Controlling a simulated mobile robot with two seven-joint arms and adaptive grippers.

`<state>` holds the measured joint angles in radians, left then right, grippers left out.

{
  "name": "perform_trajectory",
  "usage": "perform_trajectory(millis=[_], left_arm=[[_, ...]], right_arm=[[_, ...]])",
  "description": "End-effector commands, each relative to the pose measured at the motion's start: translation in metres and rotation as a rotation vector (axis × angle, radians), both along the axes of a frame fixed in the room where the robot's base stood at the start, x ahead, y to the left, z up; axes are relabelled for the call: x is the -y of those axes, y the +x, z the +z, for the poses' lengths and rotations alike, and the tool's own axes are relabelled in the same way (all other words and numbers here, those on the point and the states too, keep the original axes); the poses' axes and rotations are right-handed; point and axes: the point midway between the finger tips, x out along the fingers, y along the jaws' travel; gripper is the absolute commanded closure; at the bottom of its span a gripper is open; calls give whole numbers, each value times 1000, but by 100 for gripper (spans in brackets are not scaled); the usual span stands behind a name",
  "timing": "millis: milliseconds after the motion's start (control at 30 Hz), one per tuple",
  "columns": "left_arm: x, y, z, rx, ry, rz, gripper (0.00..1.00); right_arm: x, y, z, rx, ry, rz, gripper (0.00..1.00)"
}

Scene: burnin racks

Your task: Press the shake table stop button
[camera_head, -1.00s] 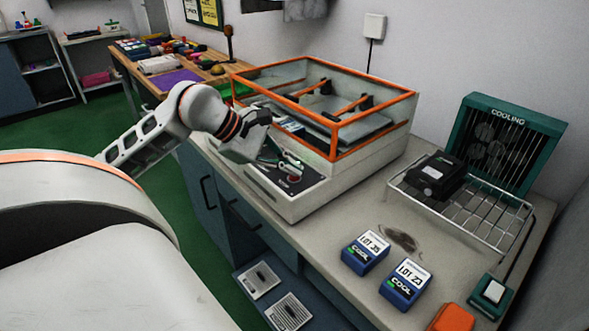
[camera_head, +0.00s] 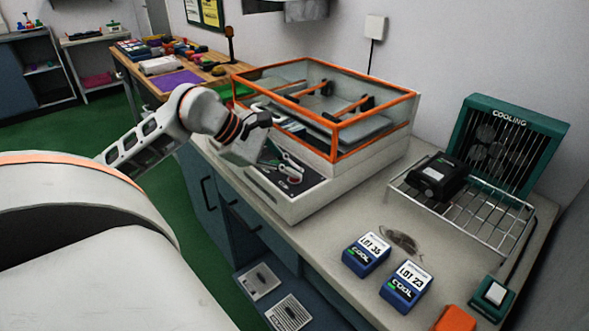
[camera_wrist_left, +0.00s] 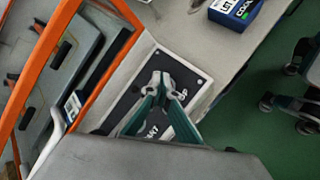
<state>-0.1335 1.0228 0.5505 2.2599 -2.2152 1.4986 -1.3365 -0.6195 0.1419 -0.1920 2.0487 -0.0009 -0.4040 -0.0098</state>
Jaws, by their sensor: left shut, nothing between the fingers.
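The shake table (camera_head: 310,205) is a pale machine with an orange-framed clear cover on the bench. Its dark control panel (camera_head: 262,182) is on the front left and has a red button (camera_head: 295,180). My left gripper (camera_head: 298,168) is shut and empty, with its tips over the panel close to the red button. I cannot tell whether they touch it. In the left wrist view the closed green fingers (camera_wrist_left: 161,80) lie across the panel (camera_wrist_left: 180,75). They partly cover its white lettering, and the stop button is hidden there. My right gripper is not in view.
The orange cover frame (camera_head: 335,140) rises right behind the gripper. Two blue lot boxes (camera_head: 366,254) (camera_head: 407,287) stand at the bench front. A wire rack (camera_head: 465,212) with a black unit and a cooling fan (camera_head: 510,140) are at right. Bench between is mostly clear.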

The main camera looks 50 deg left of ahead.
Motion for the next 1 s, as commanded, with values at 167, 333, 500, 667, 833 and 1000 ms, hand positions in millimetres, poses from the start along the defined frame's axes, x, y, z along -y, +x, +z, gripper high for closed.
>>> perform_trajectory(millis=[167,333,500,667,833,1000], left_arm=[[0,0,11,2,2,-2,100],[0,0,15,1,1,0,100],[0,0,14,0,0,0,100],[0,0,16,1,0,1,100],[0,0,29,4,1,0,100],[0,0,45,4,2,0,100]], right_arm=[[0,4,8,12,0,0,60],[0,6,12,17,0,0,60],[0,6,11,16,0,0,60],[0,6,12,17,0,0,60],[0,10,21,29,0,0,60],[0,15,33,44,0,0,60]])
